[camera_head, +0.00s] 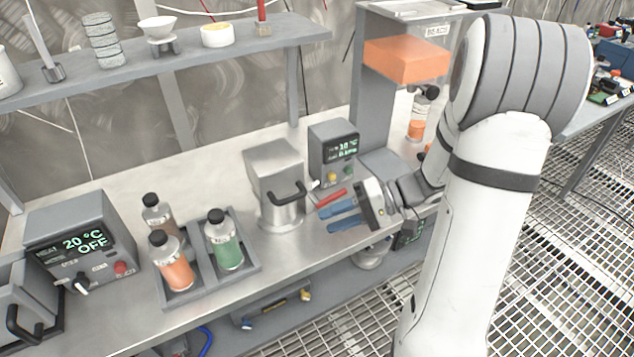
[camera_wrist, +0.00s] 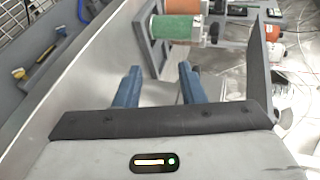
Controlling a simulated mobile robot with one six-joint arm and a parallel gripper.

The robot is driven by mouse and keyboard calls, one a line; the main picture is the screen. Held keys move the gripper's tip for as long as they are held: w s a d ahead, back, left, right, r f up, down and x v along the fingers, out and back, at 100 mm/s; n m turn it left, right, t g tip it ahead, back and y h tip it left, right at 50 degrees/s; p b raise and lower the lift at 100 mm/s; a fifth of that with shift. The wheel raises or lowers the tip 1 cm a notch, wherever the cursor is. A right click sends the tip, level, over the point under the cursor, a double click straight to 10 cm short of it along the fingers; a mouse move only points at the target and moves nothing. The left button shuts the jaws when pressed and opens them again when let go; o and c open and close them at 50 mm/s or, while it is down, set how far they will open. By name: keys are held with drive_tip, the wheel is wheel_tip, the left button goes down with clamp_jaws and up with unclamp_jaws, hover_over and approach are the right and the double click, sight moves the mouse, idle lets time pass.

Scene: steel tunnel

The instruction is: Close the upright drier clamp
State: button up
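A squat steel vessel with a dark handle (camera_head: 275,180), which looks like the upright drier, stands on the bench beside a small control box (camera_head: 335,148) with a lit display. A red lever (camera_head: 331,197), which may be the clamp handle, sticks out to the right of the vessel. Its joint and the clamp's position cannot be made out. My gripper (camera_head: 338,216) is just below and right of the red lever, with blue fingers pointing left toward the vessel. In the wrist view my gripper (camera_wrist: 160,82) has its fingers apart with nothing between them. I cannot identify the lever there.
A grey tray (camera_head: 250,268) holds a green bottle (camera_head: 223,240), an orange bottle (camera_head: 172,262) and another bottle behind. A heater box (camera_head: 80,245) reading 20 °C OFF stands at left. A shelf (camera_head: 180,65) runs above the bench. A grey column with an orange block (camera_head: 405,62) rises behind my arm.

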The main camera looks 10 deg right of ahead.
drive_tip(key=w+d+f+t, duration=0.1)
drive_tip(key=w+d+t, duration=0.1)
drive_tip(key=w+d+f+m+t+y, duration=0.1)
drive_tip(key=w+d+f+t, duration=0.1)
drive_tip(key=d+t, duration=0.1)
drive_tip(key=w+d+f+m+t+y+b, duration=0.1)
drive_tip(key=w+d+t, duration=0.1)
drive_tip(key=w, duration=0.1)
drive_tip(key=shift+w+d+f, duration=0.1)
drive_tip(key=shift+d+f, duration=0.1)
drive_tip(key=shift+d, duration=0.15)
drive_tip(key=shift+w+t, duration=0.2)
drive_tip(key=shift+t, duration=0.2)
drive_tip(key=p+x, duration=0.1)
drive_tip(key=x, duration=0.6)
drive_tip(key=shift+a, duration=0.25)
drive_tip(key=shift+c, duration=0.5)
drive_tip(key=shift+r, duration=0.1)
clamp_jaws()
